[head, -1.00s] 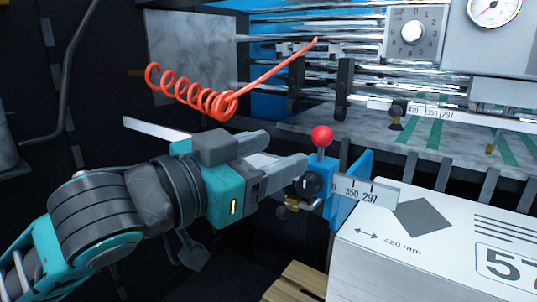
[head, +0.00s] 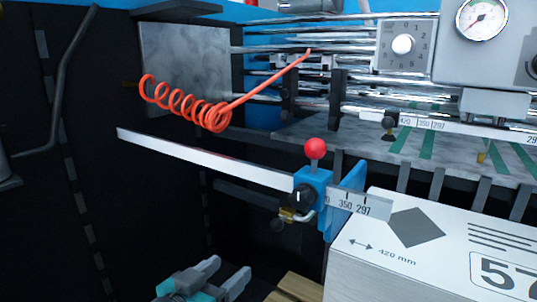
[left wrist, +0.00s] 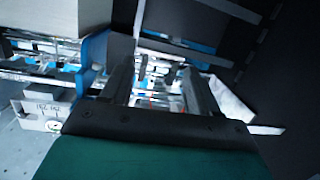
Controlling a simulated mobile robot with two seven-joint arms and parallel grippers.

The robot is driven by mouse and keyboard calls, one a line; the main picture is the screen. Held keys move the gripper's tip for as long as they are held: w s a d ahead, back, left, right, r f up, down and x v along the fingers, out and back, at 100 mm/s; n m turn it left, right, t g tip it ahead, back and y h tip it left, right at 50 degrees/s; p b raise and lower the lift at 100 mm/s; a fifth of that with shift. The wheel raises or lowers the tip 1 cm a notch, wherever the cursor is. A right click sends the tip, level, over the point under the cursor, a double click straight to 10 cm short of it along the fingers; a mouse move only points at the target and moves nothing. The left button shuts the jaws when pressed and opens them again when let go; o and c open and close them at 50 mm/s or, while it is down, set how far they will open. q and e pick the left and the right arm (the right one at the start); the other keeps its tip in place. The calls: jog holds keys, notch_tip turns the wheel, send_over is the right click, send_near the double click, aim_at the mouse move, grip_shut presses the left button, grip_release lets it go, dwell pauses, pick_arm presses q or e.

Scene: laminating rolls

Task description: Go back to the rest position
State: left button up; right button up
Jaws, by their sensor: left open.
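My left gripper (head: 226,277) is at the bottom of the head view, low and left of the blue stop block. Its two fingers are apart with nothing between them. In the left wrist view its fingers (left wrist: 160,85) also stand apart and empty. The blue stop block (head: 313,188) sits on the white scale rail, with a red ball knob (head: 316,148) on top and a black knob on its front. Nothing touches the block. My right gripper is in neither view.
A white box (head: 430,240) marked 420 mm stands at the lower right. The white scale rail (head: 200,155) crosses the middle. An orange coiled hose (head: 185,105) hangs before the rollers. A wooden pallet (head: 296,288) shows at the bottom. The dark floor at left looks clear.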

pick_arm(q)
jog(key=s+a+f+g+y, duration=0.1)
jog(key=s+a+f+y, duration=0.1)
jog(key=s+f, duration=0.3)
jog(key=s+a+f+n+g+y, duration=0.1)
jog(key=s+a+f, duration=0.3)
jog(key=f, duration=0.8)
jog(key=s+a+f+n+g+y, duration=0.1)
jog(key=s+a+f+y, duration=0.1)
jog(key=s+a+f, duration=0.2)
jog(key=s+f, duration=0.3)
jog(key=f, duration=0.1)
jog(key=shift+s+f+y, duration=0.15)
jog(key=shift+f+y, duration=0.05)
jog(key=shift+y, duration=0.2)
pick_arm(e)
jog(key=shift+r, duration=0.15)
